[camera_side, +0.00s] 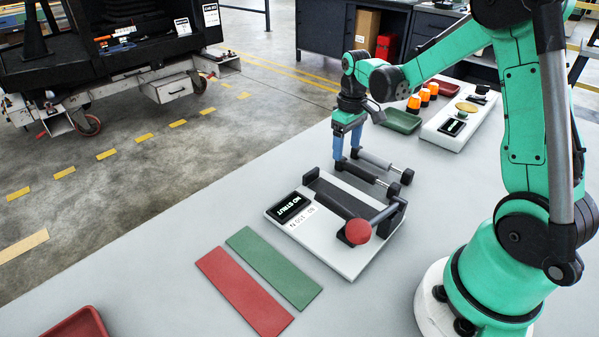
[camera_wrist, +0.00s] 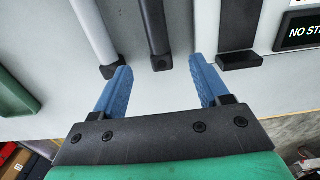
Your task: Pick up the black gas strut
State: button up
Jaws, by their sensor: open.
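The black gas strut (camera_side: 360,173) lies on the grey table, beside a silver-grey strut (camera_side: 376,160). My gripper (camera_side: 347,156) has blue fingers pointing down at the left ends of the struts. In the wrist view my gripper (camera_wrist: 161,64) is open, with the end of the black strut (camera_wrist: 155,30) between the fingertips and a gap on each side. The silver-grey strut (camera_wrist: 92,28) ends by the left finger. I cannot tell how high the fingertips are above the table.
A white test plate (camera_side: 345,262) with a black channel, a red ball knob (camera_side: 358,231) and a "NO STRUT" display (camera_side: 291,207) stands close in front of the struts. Green (camera_side: 274,267) and red (camera_side: 243,290) mats lie nearer. A green tray (camera_side: 402,121) sits behind.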

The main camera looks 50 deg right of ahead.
aim_at(345, 160)
jog(key=shift+f, duration=2.2)
grip_shut()
